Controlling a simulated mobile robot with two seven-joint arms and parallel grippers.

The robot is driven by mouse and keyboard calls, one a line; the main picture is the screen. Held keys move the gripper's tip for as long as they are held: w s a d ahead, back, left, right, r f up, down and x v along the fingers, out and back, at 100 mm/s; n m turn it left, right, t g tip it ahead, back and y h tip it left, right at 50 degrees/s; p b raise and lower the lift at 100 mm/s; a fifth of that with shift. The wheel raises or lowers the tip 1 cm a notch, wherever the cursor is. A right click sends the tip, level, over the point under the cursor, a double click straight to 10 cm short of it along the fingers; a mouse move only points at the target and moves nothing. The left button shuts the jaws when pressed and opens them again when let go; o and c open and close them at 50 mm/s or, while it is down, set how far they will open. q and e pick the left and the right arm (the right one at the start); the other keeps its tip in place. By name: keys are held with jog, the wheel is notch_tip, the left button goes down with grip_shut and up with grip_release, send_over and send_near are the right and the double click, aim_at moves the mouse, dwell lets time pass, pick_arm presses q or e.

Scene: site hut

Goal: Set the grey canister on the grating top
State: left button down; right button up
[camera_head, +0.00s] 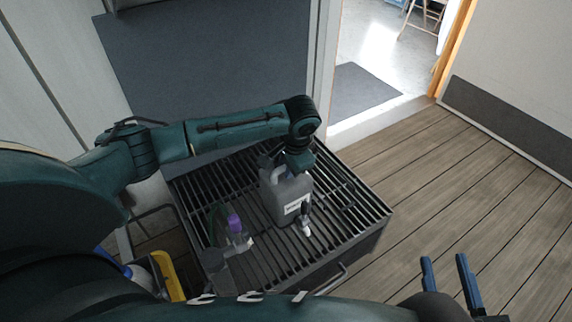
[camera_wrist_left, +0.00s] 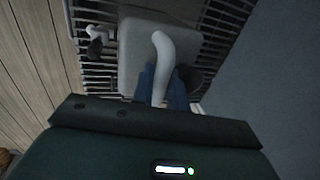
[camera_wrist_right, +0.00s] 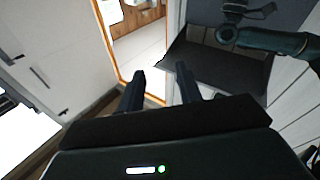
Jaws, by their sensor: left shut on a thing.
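The grey canister (camera_head: 285,196) with a pale label is upright at the grating top (camera_head: 345,225), seen in the head view. I cannot tell whether its base touches the bars. My left gripper (camera_wrist_left: 165,85) is shut on the canister's light handle (camera_wrist_left: 163,55), with the canister body (camera_wrist_left: 140,45) beyond it in the left wrist view. In the head view the left fingers are hidden behind the canister's top. My right gripper (camera_head: 447,270) is open and empty, away at the lower right over the floor; its parted fingers also show in the right wrist view (camera_wrist_right: 160,85).
A yellow object (camera_head: 168,275) lies at lower left. The plank floor (camera_head: 450,180) to the right is clear.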

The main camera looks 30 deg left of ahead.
aim_at(287, 181)
pick_arm(q)
jog(key=b+x, duration=0.1)
jog(key=x, duration=0.1)
jog(key=d+b+x, duration=0.1)
jog(key=x, duration=0.2)
jog(key=shift+s+f, duration=0.15)
jog(key=shift+s, duration=0.05)
pick_arm(e)
jog(key=shift+w+a+m, duration=0.1)
jog(key=shift+a+m, duration=0.1)
jog(key=shift+m, duration=0.2)
pick_arm(q)
jog(key=c, duration=1.8)
grip_release()
jog(key=shift+s+f, duration=0.15)
jog(key=o, duration=0.4)
jog(key=shift+r, duration=0.2)
pick_arm(e)
jog(key=shift+r+y, duration=0.15)
jog(key=shift+y, duration=0.15)
